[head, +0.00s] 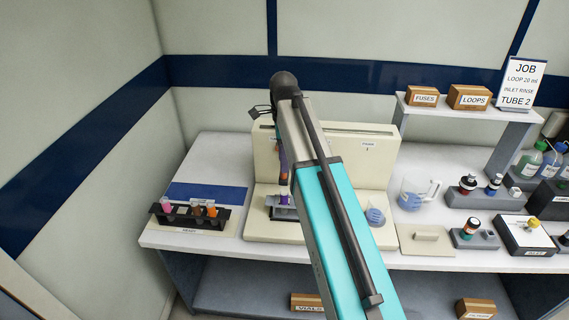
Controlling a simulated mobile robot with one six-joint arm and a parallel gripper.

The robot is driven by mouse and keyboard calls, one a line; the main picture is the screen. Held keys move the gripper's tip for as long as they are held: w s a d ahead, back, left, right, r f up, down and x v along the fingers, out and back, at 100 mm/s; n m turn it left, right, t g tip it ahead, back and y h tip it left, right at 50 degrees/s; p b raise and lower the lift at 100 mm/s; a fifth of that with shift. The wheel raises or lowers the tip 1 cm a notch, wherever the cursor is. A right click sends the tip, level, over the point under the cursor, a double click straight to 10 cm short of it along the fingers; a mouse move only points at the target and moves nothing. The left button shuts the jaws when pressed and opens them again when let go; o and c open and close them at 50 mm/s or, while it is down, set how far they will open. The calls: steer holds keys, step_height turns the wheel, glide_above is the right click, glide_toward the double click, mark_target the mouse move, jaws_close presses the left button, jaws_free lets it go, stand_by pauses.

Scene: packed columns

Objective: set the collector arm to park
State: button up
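The cream instrument (345,131) stands on the bench behind my arm. A small label (367,144) on its upper right front appears to read PARK. My teal and grey arm crosses in front of the instrument and hides its middle. A narrow purple and orange part shows just left of my arm, above a small holder (284,209) on the instrument's base; I cannot tell what it belongs to. I cannot make out the collector arm or its position. My gripper is mostly hidden around my arm's far end, and its fingers cannot be told apart.
A black rack (188,218) with several coloured tubes stands at the left. Grey blocks with capped vials (468,184) and bottles (529,160) crowd the right. A job card (522,82) stands on the shelf.

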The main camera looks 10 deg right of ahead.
steer(key=shift+f+p, duration=0.35)
steer(key=shift+f, duration=1.1)
steer(key=shift+c, duration=0.2)
jaws_close()
